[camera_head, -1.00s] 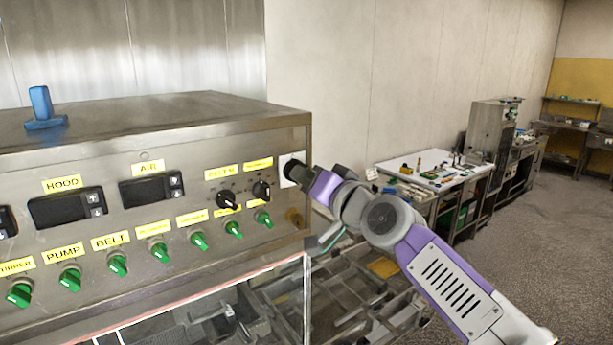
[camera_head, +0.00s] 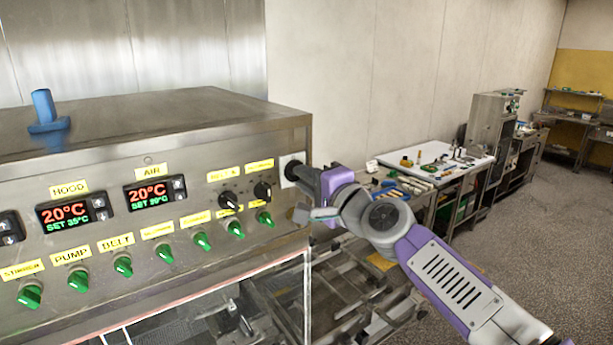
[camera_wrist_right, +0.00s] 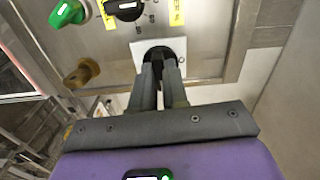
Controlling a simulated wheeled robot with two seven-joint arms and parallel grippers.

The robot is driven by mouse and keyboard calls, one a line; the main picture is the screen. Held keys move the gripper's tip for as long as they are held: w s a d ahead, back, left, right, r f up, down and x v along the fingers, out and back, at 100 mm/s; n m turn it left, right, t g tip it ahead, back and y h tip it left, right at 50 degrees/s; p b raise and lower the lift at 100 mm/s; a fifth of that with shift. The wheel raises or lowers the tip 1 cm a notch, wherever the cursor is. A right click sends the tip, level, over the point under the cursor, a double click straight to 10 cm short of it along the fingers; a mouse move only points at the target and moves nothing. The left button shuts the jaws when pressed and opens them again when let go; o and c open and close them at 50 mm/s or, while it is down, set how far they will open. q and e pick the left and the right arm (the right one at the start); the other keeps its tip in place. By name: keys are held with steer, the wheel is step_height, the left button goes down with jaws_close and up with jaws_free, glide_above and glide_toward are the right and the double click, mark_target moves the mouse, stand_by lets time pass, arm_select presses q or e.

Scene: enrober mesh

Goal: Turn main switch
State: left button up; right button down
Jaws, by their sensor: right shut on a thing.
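The main switch is a black knob on a white square plate (camera_head: 287,160) at the right end of the steel control panel (camera_head: 150,240). In the right wrist view the black knob (camera_wrist_right: 158,54) shows between my fingers, on its white plate (camera_wrist_right: 137,48). My right gripper (camera_head: 300,172) is at the knob, its fingers shut on it; in the right wrist view the gripper (camera_wrist_right: 160,75) reaches straight to the plate. The displays HOOD (camera_head: 65,212) and AIR (camera_head: 150,194) are lit, both reading 20°C. My left gripper is not in view.
Green knobs (camera_head: 203,242) and black knobs (camera_head: 229,201) sit left of the main switch. A blue fitting (camera_head: 45,110) stands on the machine's top. A white-topped bench (camera_head: 440,160) with small items stands behind on the right.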

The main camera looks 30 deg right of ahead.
steer(key=shift+m, duration=0.5)
steer(key=c, duration=1.1)
jaws_free()
steer(key=shift+c, duration=0.2)
steer(key=s+b, duration=0.1)
steer(key=s, duration=0.6)
steer(key=shift+s+d, duration=0.3)
steer(key=shift+d, duration=0.05)
